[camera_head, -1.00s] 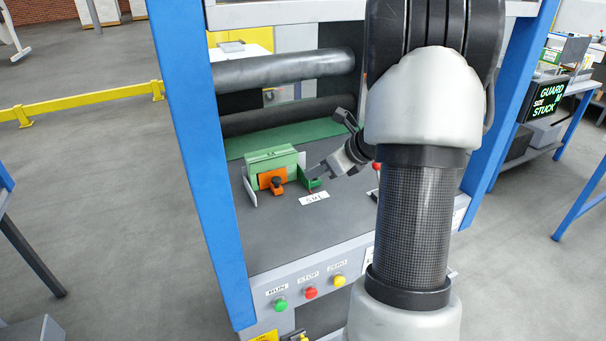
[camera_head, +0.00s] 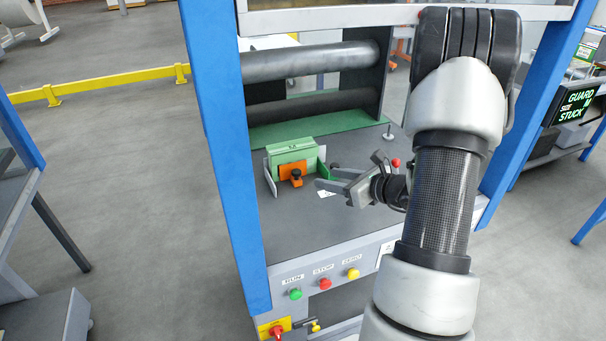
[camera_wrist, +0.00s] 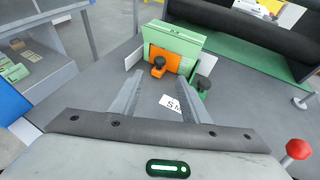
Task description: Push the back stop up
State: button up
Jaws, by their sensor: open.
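The back stop assembly stands on the grey machine table (camera_head: 325,227). It has an upright green block (camera_head: 292,153), an orange plate with a dark knob (camera_head: 293,173) on its front and pale side plates. In the wrist view the green block (camera_wrist: 178,37) and orange plate (camera_wrist: 163,62) are beyond the fingertips. A small green bracket with a dark knob (camera_wrist: 203,84) is at its right. Which part is the back stop I cannot tell. My gripper (camera_head: 325,179) is open and empty, right of and in front of the block. Its spread fingers (camera_wrist: 154,83) point towards the assembly, apparently apart from it.
A white label (camera_wrist: 171,102) lies on the table between the fingers. Two dark rollers (camera_head: 310,62) span behind a green strip (camera_head: 310,130). A red-knobbed lever (camera_wrist: 298,149) stands right. Blue posts (camera_head: 225,150) flank the table; coloured buttons (camera_head: 324,284) line its front.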

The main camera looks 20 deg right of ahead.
aim_at(299, 172)
jog(key=b+x, duration=0.1)
jog(key=x, duration=1.1)
jog(key=shift+w+f, duration=0.1)
jog(key=shift+f, duration=0.05)
grip_shut()
